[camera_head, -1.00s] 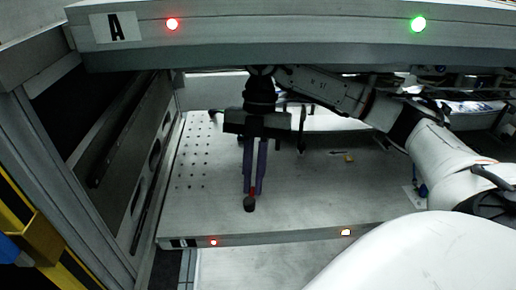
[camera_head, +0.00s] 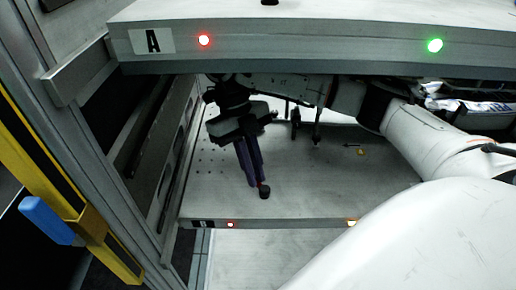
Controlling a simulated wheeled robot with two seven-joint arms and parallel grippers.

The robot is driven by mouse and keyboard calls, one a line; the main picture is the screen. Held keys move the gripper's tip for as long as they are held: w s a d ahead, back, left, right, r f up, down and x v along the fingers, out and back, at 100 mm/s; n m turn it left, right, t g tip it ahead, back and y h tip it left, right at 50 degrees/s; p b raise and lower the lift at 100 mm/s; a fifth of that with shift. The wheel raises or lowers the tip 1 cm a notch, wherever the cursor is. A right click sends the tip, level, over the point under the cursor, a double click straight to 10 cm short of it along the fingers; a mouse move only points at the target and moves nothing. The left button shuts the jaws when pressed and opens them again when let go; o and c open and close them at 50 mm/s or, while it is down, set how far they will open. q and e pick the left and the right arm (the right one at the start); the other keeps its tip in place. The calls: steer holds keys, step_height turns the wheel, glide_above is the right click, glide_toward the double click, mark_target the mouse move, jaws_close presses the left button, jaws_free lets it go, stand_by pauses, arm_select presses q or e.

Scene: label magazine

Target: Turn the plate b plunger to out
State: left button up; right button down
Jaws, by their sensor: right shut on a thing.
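The lower plate (camera_head: 300,190) lies under the plate marked A (camera_head: 300,42); its own front label (camera_head: 203,223) is too small to read. My right gripper (camera_head: 257,184) reaches in between the two plates, with its fingers slanting down to the right. It is shut on the plunger (camera_head: 264,192), whose dark knob shows just beyond the fingertips near the lower plate's front edge. The rest of the plunger is hidden by the fingers. My left gripper is out of view.
Plate A's front carries a red lamp (camera_head: 204,40) and a green lamp (camera_head: 435,45). The lower plate's front edge has a red lamp (camera_head: 230,225) and an orange one (camera_head: 352,223). A yellow post with a blue handle (camera_head: 47,220) stands at the left.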

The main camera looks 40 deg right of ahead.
steer(key=shift+a+n+h, duration=0.45)
steer(key=shift+n+h, duration=0.05)
steer(key=shift+n, duration=0.7)
steer(key=shift+s+a+n+h+p, duration=0.1)
steer(key=shift+a+n+h+p, duration=0.25)
steer(key=shift+n, duration=0.65)
steer(key=c, duration=1.8)
jaws_free()
steer(key=shift+c, duration=0.2)
steer(key=shift+r, duration=0.1)
